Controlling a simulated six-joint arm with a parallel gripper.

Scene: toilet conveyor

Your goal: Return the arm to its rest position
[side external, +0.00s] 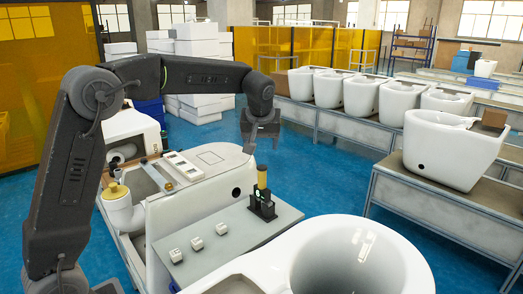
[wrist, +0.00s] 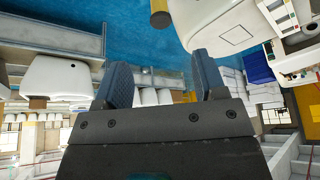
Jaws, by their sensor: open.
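My gripper (side external: 262,138) hangs from my dark grey arm near the middle of the side external view. It points down in the air by the far edge of the white toilet unit (side external: 222,158).
A grey panel (side external: 230,240) holds several small white blocks and a black-and-yellow device (side external: 262,198). A white bowl (side external: 330,270) fills the front. A conveyor (side external: 335,128) with several white toilets runs at right. White boxes (side external: 203,50) and yellow screens (side external: 40,65) stand behind.

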